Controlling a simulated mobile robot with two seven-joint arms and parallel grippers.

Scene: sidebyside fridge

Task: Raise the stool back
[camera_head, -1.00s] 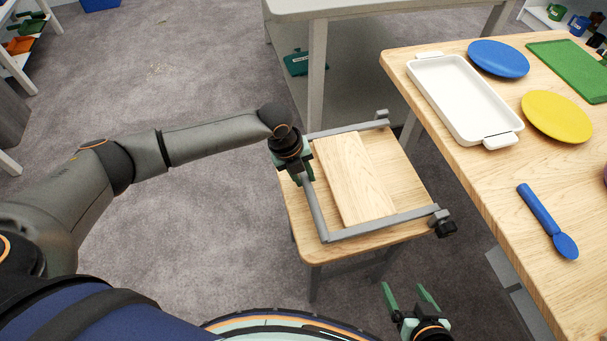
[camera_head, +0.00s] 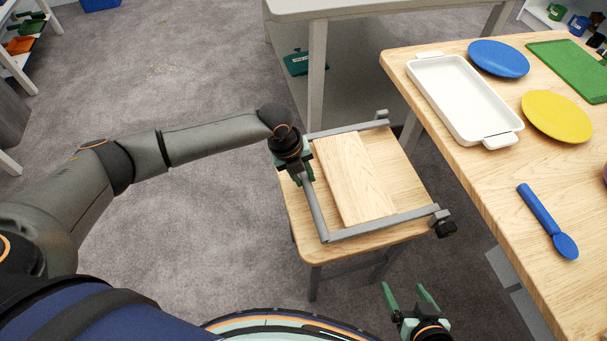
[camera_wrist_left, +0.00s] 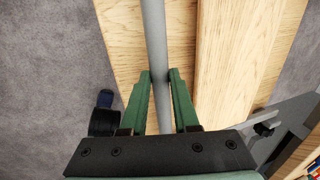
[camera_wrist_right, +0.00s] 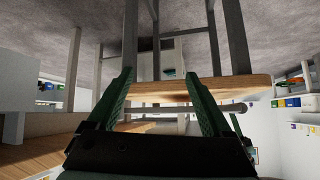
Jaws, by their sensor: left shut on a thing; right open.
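The stool's wooden seat (camera_head: 405,178) is at the middle right of the head view. Its back, a grey bar frame (camera_head: 380,226) with a wooden panel (camera_head: 352,178), lies folded down flat over the seat. My left gripper (camera_head: 303,180) is at the frame's left bar. In the left wrist view the left fingers (camera_wrist_left: 164,82) are shut around the grey bar (camera_wrist_left: 155,35). My right gripper (camera_head: 410,290) is open and empty, in front of the stool. In the right wrist view the seat edge (camera_wrist_right: 195,92) shows beyond the open right fingers (camera_wrist_right: 175,85).
A wooden table (camera_head: 480,180) stands close to the stool's right, with a white tray (camera_head: 462,98), blue plate (camera_head: 498,58), yellow plate (camera_head: 556,116) and blue spoon (camera_head: 548,222). A grey-topped table (camera_head: 375,8) stands behind. The carpet (camera_head: 190,70) left of the stool is clear.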

